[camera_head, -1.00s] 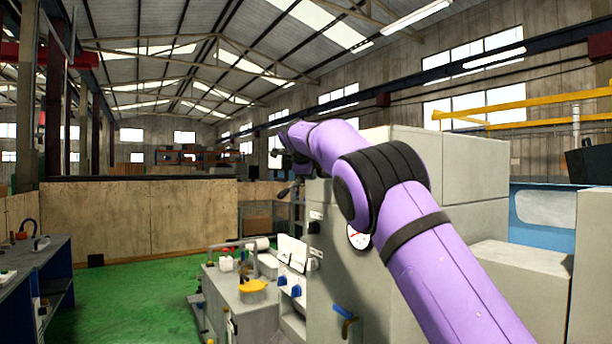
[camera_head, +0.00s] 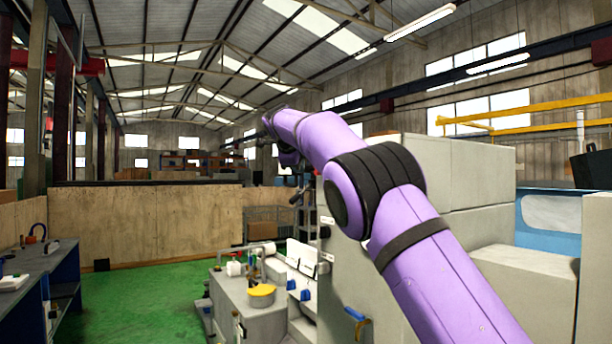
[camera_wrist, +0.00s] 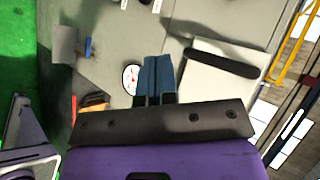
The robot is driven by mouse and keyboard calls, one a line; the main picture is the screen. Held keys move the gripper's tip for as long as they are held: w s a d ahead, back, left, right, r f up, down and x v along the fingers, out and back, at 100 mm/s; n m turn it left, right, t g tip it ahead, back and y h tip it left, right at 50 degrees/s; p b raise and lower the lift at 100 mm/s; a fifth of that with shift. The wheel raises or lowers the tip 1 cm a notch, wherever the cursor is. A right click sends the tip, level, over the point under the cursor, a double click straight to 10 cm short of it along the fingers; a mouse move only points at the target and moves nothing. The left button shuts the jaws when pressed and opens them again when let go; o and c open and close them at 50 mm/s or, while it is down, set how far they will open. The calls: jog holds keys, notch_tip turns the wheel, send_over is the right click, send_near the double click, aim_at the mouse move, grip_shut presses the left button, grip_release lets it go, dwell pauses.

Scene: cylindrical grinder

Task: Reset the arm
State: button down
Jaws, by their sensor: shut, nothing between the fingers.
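My purple arm reaches up from the lower right in the head view, its far end pointing away at the upper middle. The gripper end is small and dark there, and its fingers cannot be made out. In the wrist view my gripper (camera_wrist: 153,75) has its two blue fingers together, with nothing between them. Behind it is the grey cylindrical grinder (camera_wrist: 205,25), with a white dial (camera_wrist: 131,79) beside the fingers. The grinder's grey body (camera_head: 345,270) also stands under and behind my arm in the head view.
A blue workbench (camera_head: 62,285) stands at the far left. Green floor (camera_head: 150,310) lies open between them. A wooden partition (camera_head: 145,222) closes the back.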

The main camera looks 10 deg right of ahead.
jog(key=s+d+f+n+g+y, duration=0.15)
jog(key=s+d+n, duration=0.45)
jog(key=s, duration=0.6)
jog(key=s+d+n+g+y, duration=0.15)
jog(key=s+d+n, duration=0.25)
jog(key=s+d, duration=0.6)
jog(key=s+a+f+n, duration=0.1)
jog(key=s+f+n, duration=0.3)
jog(key=s+f, duration=0.3)
jog(key=s+a+f+n+y, duration=0.1)
jog(key=s+f+n, duration=0.4)
jog(key=s, duration=1.2)
jog(key=s+a+f+n+y, duration=0.1)
jog(key=s+a+f+n, duration=0.2)
jog(key=s+f, duration=0.7)
jog(key=shift+s+a+n+g, duration=0.15)
jog(key=shift+s+n+g, duration=0.25)
jog(key=shift+s+n, duration=0.8)
